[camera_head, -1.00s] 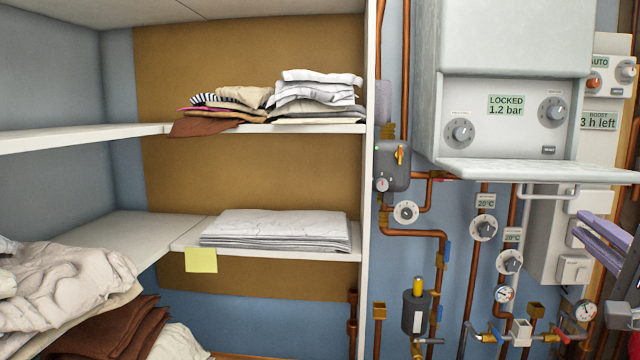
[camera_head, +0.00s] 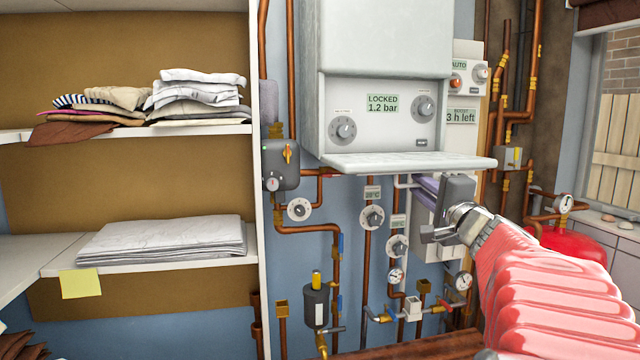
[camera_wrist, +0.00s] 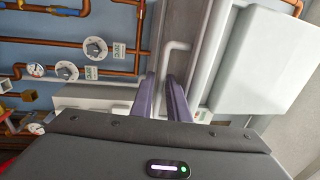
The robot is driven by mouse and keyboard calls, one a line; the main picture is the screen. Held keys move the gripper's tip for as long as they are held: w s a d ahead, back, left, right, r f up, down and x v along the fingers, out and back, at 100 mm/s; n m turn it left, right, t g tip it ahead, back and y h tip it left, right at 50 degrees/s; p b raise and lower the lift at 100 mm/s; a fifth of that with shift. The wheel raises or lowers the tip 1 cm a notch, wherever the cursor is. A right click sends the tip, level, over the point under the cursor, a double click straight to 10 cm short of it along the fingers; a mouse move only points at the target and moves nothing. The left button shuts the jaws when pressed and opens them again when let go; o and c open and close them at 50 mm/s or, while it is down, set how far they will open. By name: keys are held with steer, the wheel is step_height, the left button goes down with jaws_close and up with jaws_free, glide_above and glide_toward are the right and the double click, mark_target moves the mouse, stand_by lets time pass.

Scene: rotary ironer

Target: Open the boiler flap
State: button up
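The boiler (camera_head: 385,70) is a white wall unit. Its flap (camera_head: 410,162) is folded down and sticks out roughly level below the control panel, leaving two dials and a display reading "LOCKED 1.2 bar" exposed. My gripper (camera_head: 428,188) is below the flap's right part, its purple fingers pointing away from me. The wrist view also shows my gripper (camera_wrist: 162,80), with a gap between the fingers and nothing visible held. A large pale panel, apparently the flap's underside (camera_wrist: 262,60), lies to their right there, apart from them. The fingertips are partly hidden in the head view.
Copper pipes with dials (camera_head: 372,217) and gauges run below the boiler. Control boxes (camera_head: 465,75) are at its right. A shelf unit (camera_head: 258,200) with folded linen stands at left. A red tank (camera_head: 575,250) is at right.

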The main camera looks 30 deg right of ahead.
mark_target(421, 171)
steer(key=shift+w+d, duration=0.1)
steer(key=shift+w, duration=0.2)
steer(key=shift+c, duration=0.2)
steer(key=c, duration=0.3)
jaws_close()
steer(key=shift+f, duration=0.15)
stand_by(0.6)
steer(key=shift+s+r, duration=0.2)
steer(key=shift+r, duration=1.55)
